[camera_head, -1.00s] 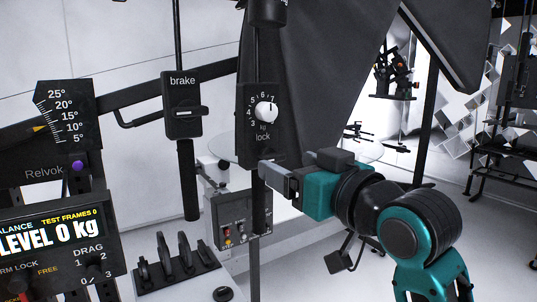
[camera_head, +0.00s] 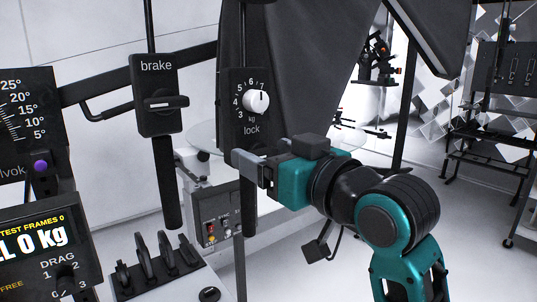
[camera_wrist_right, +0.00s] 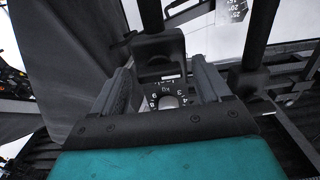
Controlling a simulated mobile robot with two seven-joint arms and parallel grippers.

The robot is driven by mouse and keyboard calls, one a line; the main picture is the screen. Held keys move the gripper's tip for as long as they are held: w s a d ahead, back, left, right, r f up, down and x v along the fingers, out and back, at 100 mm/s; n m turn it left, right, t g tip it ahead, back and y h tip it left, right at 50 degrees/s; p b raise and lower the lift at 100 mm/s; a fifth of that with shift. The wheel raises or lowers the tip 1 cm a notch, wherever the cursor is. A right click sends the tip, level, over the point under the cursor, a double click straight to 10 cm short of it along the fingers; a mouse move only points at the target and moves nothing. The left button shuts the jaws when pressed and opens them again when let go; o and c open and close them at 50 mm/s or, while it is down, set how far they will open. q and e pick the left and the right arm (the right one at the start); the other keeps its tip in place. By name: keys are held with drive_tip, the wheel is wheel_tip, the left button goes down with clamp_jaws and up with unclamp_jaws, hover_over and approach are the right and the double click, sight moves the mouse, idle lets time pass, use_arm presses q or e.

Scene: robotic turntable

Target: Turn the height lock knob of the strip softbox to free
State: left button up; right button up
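A white round knob (camera_head: 256,102) sits on a black panel (camera_head: 251,130) marked "lock" and "kg", with a number scale around its upper side. The dark strip softbox (camera_head: 300,60) hangs behind it. My right gripper (camera_head: 251,169) is just below this panel, its grey fingers pointing left; it does not hold the knob. In the right wrist view, the fingers (camera_wrist_right: 165,92) stand apart with no object gripped. Scale digits show between them, and the knob (camera_wrist_right: 167,101) is partly hidden by the gripper body. My left gripper is not in view.
A brake panel (camera_head: 156,95) with a lever stands left of the lock panel. An angle scale (camera_head: 22,105) and a display box (camera_head: 40,235) are at the left edge. A control box (camera_head: 215,218) is below.

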drive_tip(key=c, duration=1)
drive_tip(key=shift+c, duration=0.2)
drive_tip(key=shift+n, duration=0.3)
drive_tip(key=n, duration=0.3)
drive_tip(key=shift+n, duration=0.3)
drive_tip(key=n, duration=0.4)
drive_tip(key=shift+n, duration=0.3)
drive_tip(key=n, duration=0.9)
